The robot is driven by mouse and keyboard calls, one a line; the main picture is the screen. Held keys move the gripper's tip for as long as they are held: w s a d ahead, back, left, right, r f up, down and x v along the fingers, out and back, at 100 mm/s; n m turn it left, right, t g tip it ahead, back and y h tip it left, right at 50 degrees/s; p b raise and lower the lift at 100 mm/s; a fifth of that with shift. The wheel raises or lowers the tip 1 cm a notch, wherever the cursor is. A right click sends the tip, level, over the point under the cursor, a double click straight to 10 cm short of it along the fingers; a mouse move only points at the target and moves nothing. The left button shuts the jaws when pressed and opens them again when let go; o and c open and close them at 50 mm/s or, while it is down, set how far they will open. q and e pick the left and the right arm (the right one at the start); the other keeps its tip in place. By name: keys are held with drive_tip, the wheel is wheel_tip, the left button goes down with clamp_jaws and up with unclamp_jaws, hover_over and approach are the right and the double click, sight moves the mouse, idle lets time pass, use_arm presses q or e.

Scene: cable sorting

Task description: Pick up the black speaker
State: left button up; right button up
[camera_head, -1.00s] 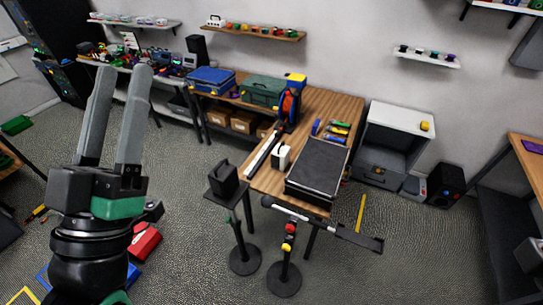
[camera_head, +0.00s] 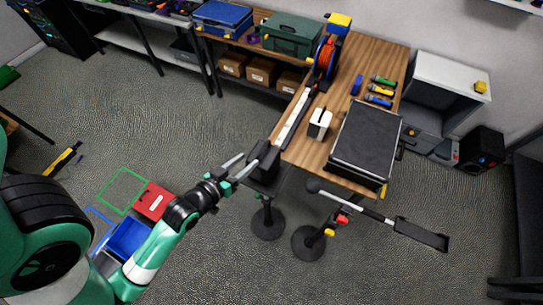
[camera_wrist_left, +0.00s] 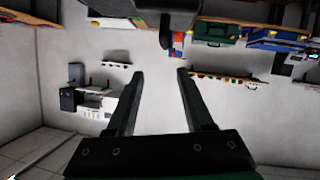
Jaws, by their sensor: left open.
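The black speaker (camera_head: 264,163) appears as a small dark box on a small stand at the left edge of the wooden table in the head view. My left gripper (camera_head: 248,160) is open, with its two fingers reaching toward the speaker from the left. I cannot tell whether the fingertips touch it or lie on both sides of it. In the left wrist view the open fingers (camera_wrist_left: 160,72) have a wall behind them. A dark shape (camera_wrist_left: 168,12) is at the top edge; I cannot tell whether it is the speaker. My right gripper is not in view.
A stand with a horizontal bar (camera_head: 370,213) is to the right. Another black speaker (camera_head: 480,148) stands on the floor. Open floor lies at left.

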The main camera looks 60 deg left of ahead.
sight(262, 150)
use_arm(q)
drive_tip(key=shift+n+g, duration=0.3)
drive_tip(key=w+a+f, duration=0.1)
drive_tip(key=f, duration=0.1)
drive_tip(key=w+a+f, duration=0.1)
drive_tip(key=w+a, duration=0.1)
drive_tip(key=shift+w+a+f, duration=0.1)
drive_tip(key=shift+w+f, duration=0.2)
drive_tip(key=shift+f, duration=0.1)
drive_tip(key=p+x, duration=0.1)
drive_tip(key=x, duration=0.4)
drive_tip(key=shift+w, duration=0.25)
clamp_jaws()
drive_tip(key=shift+r, duration=0.1)
idle(0.6)
drive_tip(key=shift+r, duration=0.1)
